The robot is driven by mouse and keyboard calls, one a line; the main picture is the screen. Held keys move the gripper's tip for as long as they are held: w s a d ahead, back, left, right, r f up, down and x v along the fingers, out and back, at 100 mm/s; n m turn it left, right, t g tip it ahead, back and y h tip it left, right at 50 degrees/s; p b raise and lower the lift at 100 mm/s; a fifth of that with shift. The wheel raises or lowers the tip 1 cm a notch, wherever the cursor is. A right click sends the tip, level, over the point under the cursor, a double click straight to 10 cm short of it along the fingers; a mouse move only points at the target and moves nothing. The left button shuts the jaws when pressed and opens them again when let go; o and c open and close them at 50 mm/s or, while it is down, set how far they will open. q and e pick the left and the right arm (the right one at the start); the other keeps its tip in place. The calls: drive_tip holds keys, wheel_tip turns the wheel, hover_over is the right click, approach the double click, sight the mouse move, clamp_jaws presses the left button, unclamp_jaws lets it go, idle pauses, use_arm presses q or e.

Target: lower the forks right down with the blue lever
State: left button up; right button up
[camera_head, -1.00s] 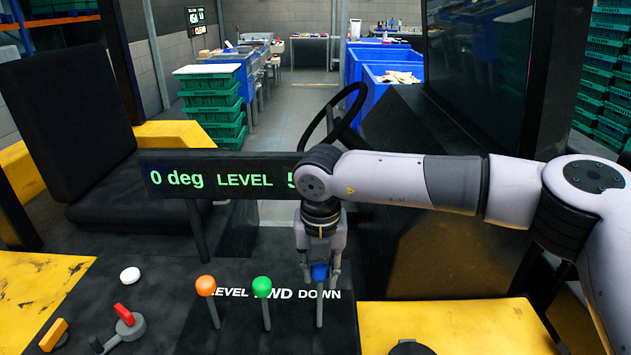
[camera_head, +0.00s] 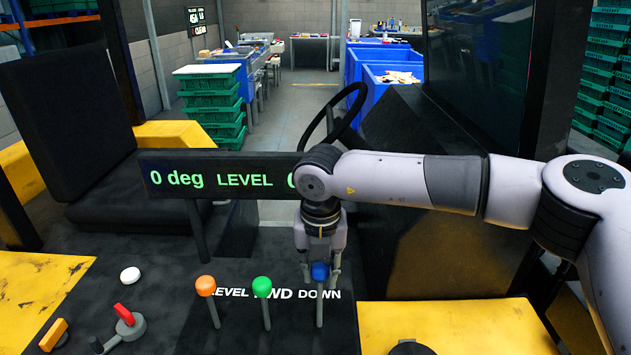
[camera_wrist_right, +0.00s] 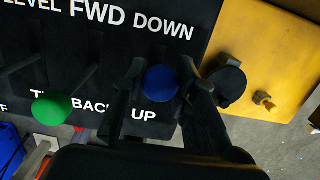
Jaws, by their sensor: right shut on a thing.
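The blue lever (camera_head: 319,272) stands at the right end of the lever row, by the word DOWN. My right gripper (camera_head: 320,274) is shut on its blue knob, with one finger on each side. In the right wrist view the blue knob (camera_wrist_right: 161,84) sits between the fingers of the right gripper (camera_wrist_right: 160,80). The display (camera_head: 225,177) reads "0 deg LEVEL" and then a figure partly hidden by my right arm, which looks like a 0. The forks are not in view. My left gripper is not in view.
A green-knobbed lever (camera_head: 262,287) stands close left of the blue one, and an orange-knobbed lever (camera_head: 205,286) further left. A red-handled control (camera_head: 124,316) and a white button (camera_head: 130,275) are at the left. A yellow panel (camera_head: 440,325) lies to the right.

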drive_tip(key=shift+w+r, duration=0.1)
drive_tip(key=shift+r, duration=0.05)
drive_tip(key=s+b, duration=0.2)
drive_tip(key=s, duration=0.2)
drive_tip(key=shift+s+r, duration=0.1)
drive_tip(key=shift+s, duration=0.15)
drive_tip(key=shift+s+r, duration=0.1)
drive_tip(key=shift+s, duration=0.2)
drive_tip(key=o, duration=0.9)
drive_tip(key=shift+c, duration=0.2)
drive_tip(key=r, duration=0.2)
drive_tip(key=r+p, duration=0.1)
drive_tip(key=r, duration=0.2)
drive_tip(key=r+p, duration=0.1)
drive_tip(key=r, duration=0.2)
drive_tip(key=shift+s, duration=0.4)
